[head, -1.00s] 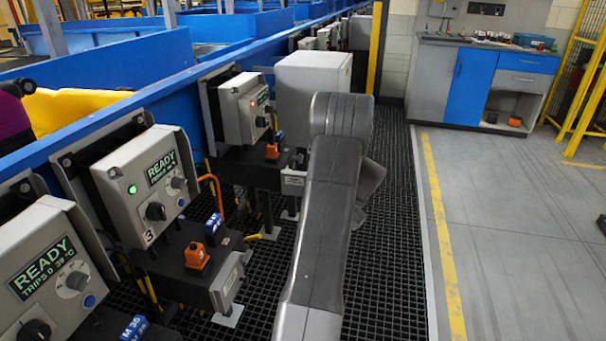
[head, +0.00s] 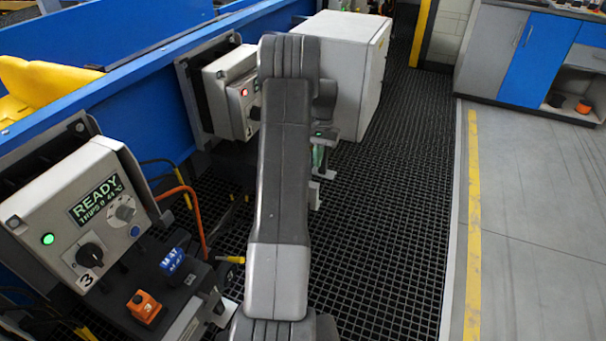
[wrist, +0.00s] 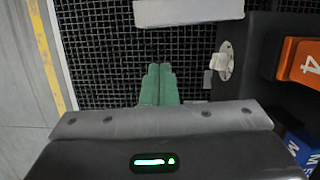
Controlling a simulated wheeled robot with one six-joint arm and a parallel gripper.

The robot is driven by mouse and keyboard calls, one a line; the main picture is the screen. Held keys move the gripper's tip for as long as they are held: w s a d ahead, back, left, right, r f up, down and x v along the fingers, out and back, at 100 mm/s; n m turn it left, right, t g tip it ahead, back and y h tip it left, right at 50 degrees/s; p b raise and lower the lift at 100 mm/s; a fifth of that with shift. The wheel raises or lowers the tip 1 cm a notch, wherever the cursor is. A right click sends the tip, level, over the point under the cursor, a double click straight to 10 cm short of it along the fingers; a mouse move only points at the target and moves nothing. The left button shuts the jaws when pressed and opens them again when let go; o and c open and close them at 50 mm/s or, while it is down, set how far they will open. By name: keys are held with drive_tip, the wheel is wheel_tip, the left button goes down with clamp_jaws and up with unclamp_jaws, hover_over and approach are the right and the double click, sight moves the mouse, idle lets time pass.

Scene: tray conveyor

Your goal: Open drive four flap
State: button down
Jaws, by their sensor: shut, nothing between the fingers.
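Drive four's grey control box (head: 232,95) has a red light and stands beyond drive three, partly hidden behind my arm. In the wrist view, an orange block marked 4 (wrist: 300,62) sits on the drive's dark housing (wrist: 262,55) at the right. A small pale metal tab (wrist: 222,62) sticks out from the housing's side; I cannot tell whether it belongs to the flap. My gripper (wrist: 158,72) has green fingers, shut together and empty, over the dark floor grating, left of the tab and apart from it. It shows partly in the head view (head: 319,158).
Drive three's box (head: 85,205), reading READY with a green light, stands at the near left with an orange block marked 3 (head: 144,307). A white cabinet (head: 350,65) stands behind my arm. The grating (head: 400,180) to the right is clear.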

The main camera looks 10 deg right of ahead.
drive_tip(key=s+a+f+b, duration=0.1)
drive_tip(key=s+a+f, duration=0.2)
drive_tip(key=f, duration=0.6)
drive_tip(key=shift+s+a+f, duration=0.15)
drive_tip(key=shift+s+f, duration=0.15)
drive_tip(key=shift+s, duration=0.65)
drive_tip(key=shift+s+a+m, duration=0.15)
drive_tip(key=shift+s+m, duration=0.1)
drive_tip(key=shift+m, duration=0.05)
